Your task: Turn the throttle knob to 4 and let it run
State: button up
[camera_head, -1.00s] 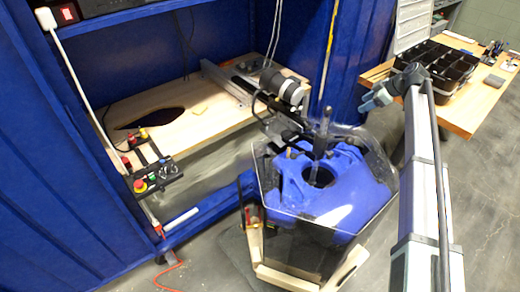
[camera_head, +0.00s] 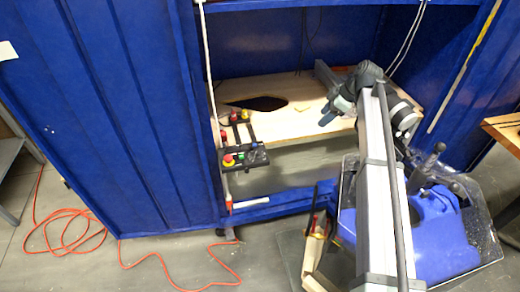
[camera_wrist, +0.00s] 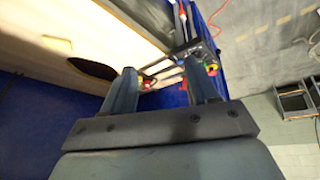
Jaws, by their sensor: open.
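The black control panel (camera_head: 247,158) is mounted at the front left of the wooden deck. It carries a red button (camera_head: 228,161) on a yellow base and dark controls too small to read. I cannot make out the throttle knob or its numbers for sure. My gripper (camera_head: 324,117) is over the deck to the right of the panel, apart from it, with its fingers toward the left. In the wrist view my gripper (camera_wrist: 160,66) has its two fingers spread with nothing held between them. The panel (camera_wrist: 200,50) shows beyond the fingertips there, tilted and partly hidden.
The wooden deck (camera_head: 290,88) has a dark oval opening (camera_head: 258,103). A blue thruster tank part (camera_head: 440,235) under a clear cover stands at the lower right, beside my arm. An orange cable (camera_head: 75,225) lies on the floor at left. Blue cabinet walls (camera_head: 110,100) flank the deck.

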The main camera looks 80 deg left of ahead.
jog(key=n+h, duration=0.1)
jog(key=h, duration=0.1)
send_near(257, 151)
jog(key=d+v, duration=0.1)
jog(key=v, duration=0.4)
jog(key=x, duration=1.3)
jog(key=shift+a+f, duration=0.25)
jog(key=shift+a, duration=0.15)
jog(key=shift+n, duration=0.3)
jog(key=shift+c, duration=0.3)
jog(key=c, duration=0.9)
jog(key=shift+c, duration=0.2)
